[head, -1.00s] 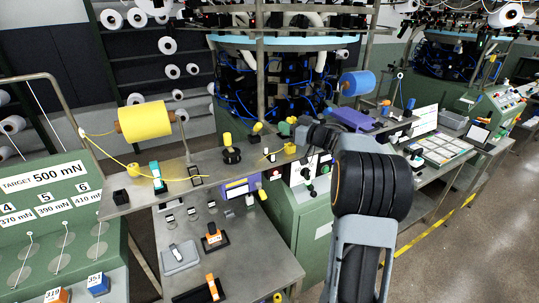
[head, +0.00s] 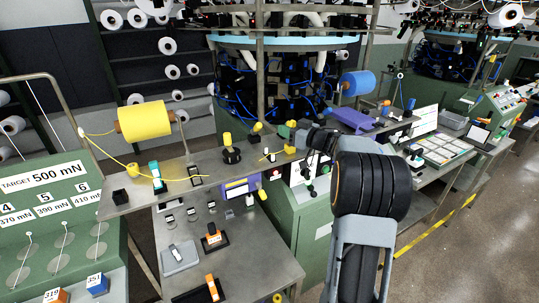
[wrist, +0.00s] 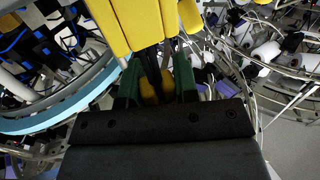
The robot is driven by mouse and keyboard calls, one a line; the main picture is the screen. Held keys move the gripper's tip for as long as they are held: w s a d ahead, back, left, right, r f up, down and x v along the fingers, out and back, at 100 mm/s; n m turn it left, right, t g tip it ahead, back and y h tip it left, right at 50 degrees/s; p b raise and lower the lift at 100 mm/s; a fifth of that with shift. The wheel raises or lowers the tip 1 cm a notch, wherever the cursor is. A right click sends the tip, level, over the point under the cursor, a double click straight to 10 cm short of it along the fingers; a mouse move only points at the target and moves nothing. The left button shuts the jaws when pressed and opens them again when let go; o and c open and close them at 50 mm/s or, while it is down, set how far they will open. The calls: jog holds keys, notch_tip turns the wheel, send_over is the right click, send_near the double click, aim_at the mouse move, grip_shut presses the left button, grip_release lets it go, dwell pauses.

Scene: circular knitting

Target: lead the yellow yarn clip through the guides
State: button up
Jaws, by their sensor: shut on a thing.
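The yellow yarn spool (head: 145,121) stands at the left in the head view. Its yarn (head: 108,153) runs down past the orange-yellow ring (head: 132,167) and along the bench past a teal-and-white guide (head: 157,176) to a small dark frame guide (head: 195,175). My gripper (head: 290,138) is over the bench's right end, past these guides. In the wrist view my gripper (wrist: 157,80) has green fingers shut around a small yellow piece (wrist: 148,92), likely the yarn clip. Large yellow blocks (wrist: 130,22) fill the top of that view. Any yarn at the fingers is too small to tell.
A black post with a yellow top (head: 230,150) stands left of my gripper. The knitting machine's light-blue ring (head: 285,40) is behind it. A blue spool (head: 357,83) stands to the right. The lower bench (head: 240,262) holds several small stands, with bare metal between them.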

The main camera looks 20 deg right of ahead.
jog(key=shift+f, duration=0.65)
jog(key=shift+f, duration=0.25)
jog(key=shift+f+b, duration=0.3)
jog(key=shift+f, duration=0.2)
dwell(0.7)
jog(key=o, duration=0.9)
jog(key=b+v, duration=0.3)
jog(key=v, duration=1)
jog(key=shift+s+d+b, duration=0.2)
jog(key=shift+s+b, duration=0.15)
